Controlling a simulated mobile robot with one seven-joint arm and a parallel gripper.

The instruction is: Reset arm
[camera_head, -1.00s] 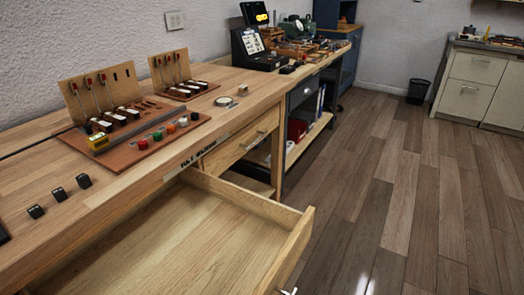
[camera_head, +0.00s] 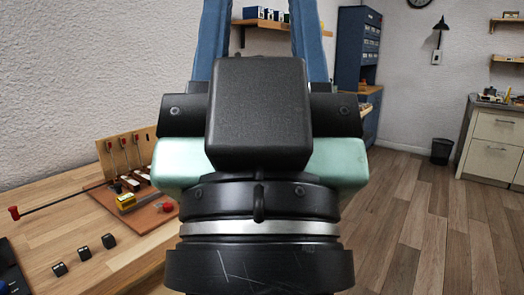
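My gripper (camera_head: 264,30) fills the middle of the view, seen from behind. Its two blue fingers point up and stand well apart, with the wall and a shelf showing between them. Their tips run out of the top of the frame. Nothing shows between the visible parts of the fingers. The gripper's black and mint-green body hides much of the bench behind it.
A wall shelf (camera_head: 262,23) is behind. Open floor (camera_head: 420,220) lies at right.

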